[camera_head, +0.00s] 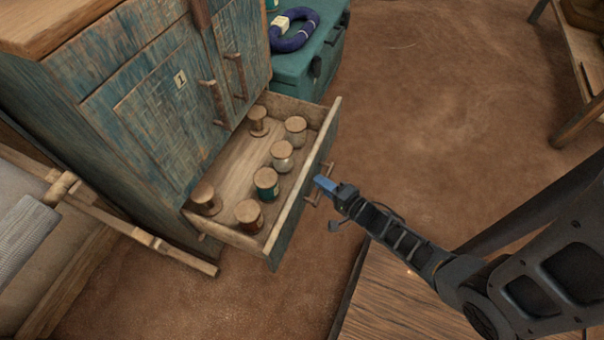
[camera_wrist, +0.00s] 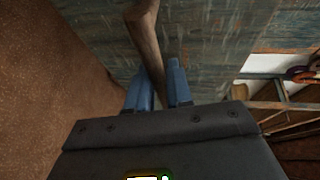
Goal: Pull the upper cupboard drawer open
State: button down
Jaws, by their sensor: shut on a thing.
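The cupboard (camera_head: 150,100) is worn blue-green wood at the left of the head view. A drawer below its doors (camera_head: 290,222) stands pulled out, with its inside in view. The drawer's wooden handle (camera_head: 312,198) is on its front face. My gripper (camera_head: 322,184) is at that handle, its blue fingers shut on it. In the wrist view the brown handle bar (camera_wrist: 147,45) runs down between the two blue fingers (camera_wrist: 158,90), with the blue-green drawer front behind it. Where the fingers touch the bar is partly hidden.
Several spools and jars (camera_head: 266,183) stand in the drawer. A teal chest (camera_head: 310,60) with a dark blue coiled thing (camera_head: 293,32) stands behind. A wooden surface (camera_head: 400,300) lies below my arm. Bare brown floor (camera_head: 440,110) is free at the right.

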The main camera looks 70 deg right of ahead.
jog(key=shift+s, duration=2.25)
jog(key=c, duration=1.4)
grip_release()
jog(key=p+v, duration=0.1)
jog(key=v, duration=0.6)
jog(key=shift+s, duration=0.35)
jog(key=shift+a, duration=0.1)
jog(key=shift+r, duration=0.1)
